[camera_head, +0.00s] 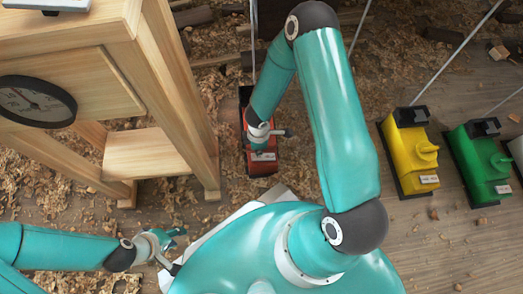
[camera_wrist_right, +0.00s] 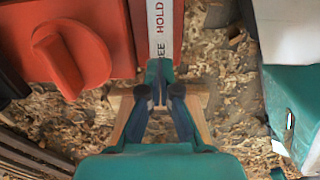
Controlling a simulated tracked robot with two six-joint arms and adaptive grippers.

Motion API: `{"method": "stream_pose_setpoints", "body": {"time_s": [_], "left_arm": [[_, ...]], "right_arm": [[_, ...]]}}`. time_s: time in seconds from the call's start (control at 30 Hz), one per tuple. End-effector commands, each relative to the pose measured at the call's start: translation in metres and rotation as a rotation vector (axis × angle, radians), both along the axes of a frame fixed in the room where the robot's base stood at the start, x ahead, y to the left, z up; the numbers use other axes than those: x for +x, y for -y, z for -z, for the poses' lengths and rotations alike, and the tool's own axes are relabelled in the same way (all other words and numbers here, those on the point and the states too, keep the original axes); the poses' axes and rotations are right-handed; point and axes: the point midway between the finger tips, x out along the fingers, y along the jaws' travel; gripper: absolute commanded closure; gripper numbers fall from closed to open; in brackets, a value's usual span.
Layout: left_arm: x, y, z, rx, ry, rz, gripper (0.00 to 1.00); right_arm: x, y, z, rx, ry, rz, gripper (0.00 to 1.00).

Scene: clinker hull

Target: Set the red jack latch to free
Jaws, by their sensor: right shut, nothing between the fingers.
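The red jack (camera_head: 262,166) stands on the floor in the head view, largely hidden behind my right arm. In the right wrist view its red body (camera_wrist_right: 110,25) fills the upper left, with a round red knob (camera_wrist_right: 72,55) crossed by a raised bar. A white strip beside it reads HOLD, with FREE partly covered below. I cannot tell which word the latch is set to. My right gripper (camera_wrist_right: 160,75) is shut and empty at the lower end of the strip, to the right of the knob. My left gripper (camera_head: 177,234) is away from the jack; its fingers are too small to read.
A wooden bench (camera_head: 150,150) with a round dial (camera_head: 35,103) stands left of the jack. A yellow jack (camera_head: 408,150) and a green jack (camera_head: 480,165) stand to the right. Wood shavings cover much of the floor; boards between the red and yellow jacks are partly bare.

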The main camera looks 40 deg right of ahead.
Motion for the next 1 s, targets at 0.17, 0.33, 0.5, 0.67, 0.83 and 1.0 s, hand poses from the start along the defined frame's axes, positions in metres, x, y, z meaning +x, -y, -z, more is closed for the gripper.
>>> {"method": "stream_pose_setpoints", "body": {"time_s": [0.17, 0.33, 0.5, 0.67, 0.83, 1.0], "left_arm": [[0.0, 0.0, 0.004, 0.0, 0.0, 0.0, 0.6], [0.0, 0.0, 0.006, 0.0, 0.0, 0.0, 0.6], [0.0, 0.0, 0.009, 0.0, 0.0, 0.0, 0.6], [0.0, 0.0, 0.011, 0.0, 0.0, 0.0, 0.6], [0.0, 0.0, 0.014, 0.0, 0.0, 0.0, 0.6], [0.0, 0.0, 0.016, 0.0, 0.0, 0.0, 0.6]], "right_arm": [[0.0, 0.0, 0.003, 0.0, 0.0, 0.0, 1.0], [0.0, 0.0, 0.006, 0.0, 0.0, 0.0, 1.0], [0.0, 0.0, 0.008, 0.0, 0.0, 0.0, 1.0], [0.0, 0.0, 0.011, 0.0, 0.0, 0.0, 1.0], [0.0, 0.0, 0.013, 0.0, 0.0, 0.0, 1.0], [0.0, 0.0, 0.016, 0.0, 0.0, 0.0, 1.0]]}}
